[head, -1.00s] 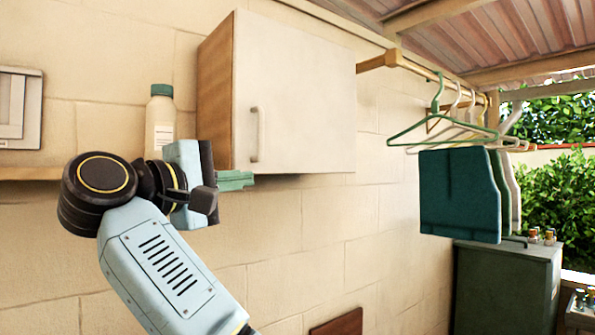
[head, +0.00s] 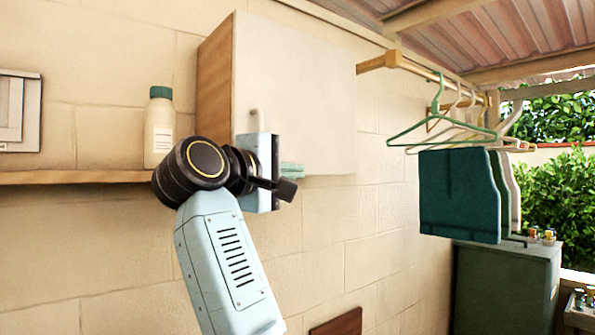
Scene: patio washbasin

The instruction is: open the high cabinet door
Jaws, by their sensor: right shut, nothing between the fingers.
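The high cabinet (head: 213,100) hangs on the block wall, with a wooden side and a pale front door (head: 300,80). The door looks closed. Its vertical handle (head: 254,121) is near the lower left of the door; only its top shows, and my right gripper hides the rest. My right gripper (head: 292,171) is in front of the door's lower part. Its pale green fingers are shut and empty, to the right of the handle in the picture. I cannot tell whether they touch the door. My left gripper is out of view.
A white bottle with a green cap (head: 160,128) stands on the wooden shelf (head: 75,178) left of the cabinet. To the right, a rail (head: 430,70) holds hangers and teal cloth (head: 458,195). A dark green cabinet (head: 505,285) stands below.

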